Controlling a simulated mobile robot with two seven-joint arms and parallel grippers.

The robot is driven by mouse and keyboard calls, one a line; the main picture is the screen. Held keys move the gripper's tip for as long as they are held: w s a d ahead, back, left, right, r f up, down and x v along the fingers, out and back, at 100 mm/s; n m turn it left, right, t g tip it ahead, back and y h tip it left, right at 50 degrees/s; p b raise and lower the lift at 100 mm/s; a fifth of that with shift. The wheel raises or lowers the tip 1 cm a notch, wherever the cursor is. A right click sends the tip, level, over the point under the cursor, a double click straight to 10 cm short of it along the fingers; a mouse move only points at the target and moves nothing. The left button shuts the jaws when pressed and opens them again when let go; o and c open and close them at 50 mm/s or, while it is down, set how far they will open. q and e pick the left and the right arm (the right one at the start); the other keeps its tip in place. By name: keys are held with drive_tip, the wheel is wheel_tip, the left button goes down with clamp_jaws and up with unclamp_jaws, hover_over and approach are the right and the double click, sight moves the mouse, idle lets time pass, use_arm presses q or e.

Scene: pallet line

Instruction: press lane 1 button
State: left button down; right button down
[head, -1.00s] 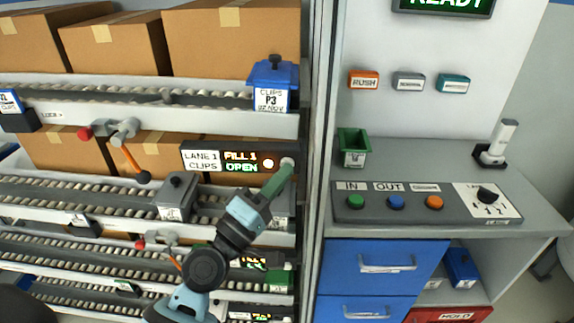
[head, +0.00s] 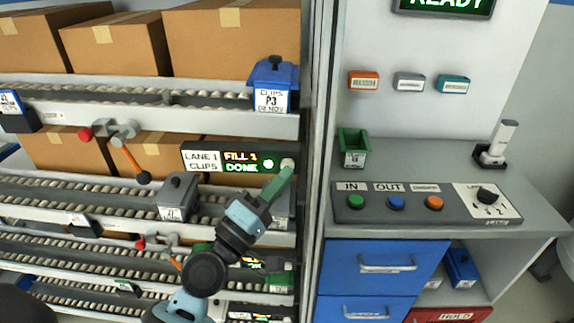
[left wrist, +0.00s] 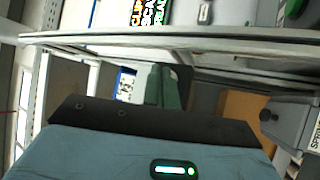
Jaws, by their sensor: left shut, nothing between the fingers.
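The lane 1 clips panel (head: 230,160) is on the rack at the middle left of the head view. Its display reads FILL and DONE, and a green light glows beside the words. The pale lane 1 button (head: 288,163) is at the panel's right end. My left gripper (head: 286,174) is shut and empty, its green fingers pointing up at the button with the tips just below it. I cannot tell whether they touch. The shut fingers also show in the left wrist view (left wrist: 164,86). My right gripper is not in view.
Roller lanes with cardboard boxes (head: 230,40) fill the left side. A blue clips bin (head: 272,85) sits above the panel, and a grey bin (head: 177,197) below left. A rack post stands just right of my gripper, then a control desk (head: 425,203).

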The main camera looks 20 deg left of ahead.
use_arm(q)
drive_tip(key=shift+s+d, duration=0.1)
drive_tip(key=shift+s, duration=0.25)
drive_tip(key=shift+s, duration=0.1)
drive_tip(key=shift+s+d+p, duration=0.1)
drive_tip(key=shift+s+d, duration=0.15)
drive_tip(key=shift+s, duration=0.5)
drive_tip(key=shift+s+d+p, duration=0.1)
drive_tip(key=shift+s+d, duration=0.1)
drive_tip(key=shift+s, duration=0.6)
drive_tip(key=shift+s+d+p, duration=0.1)
drive_tip(key=shift+s+d, duration=0.15)
drive_tip(key=shift+s, duration=0.5)
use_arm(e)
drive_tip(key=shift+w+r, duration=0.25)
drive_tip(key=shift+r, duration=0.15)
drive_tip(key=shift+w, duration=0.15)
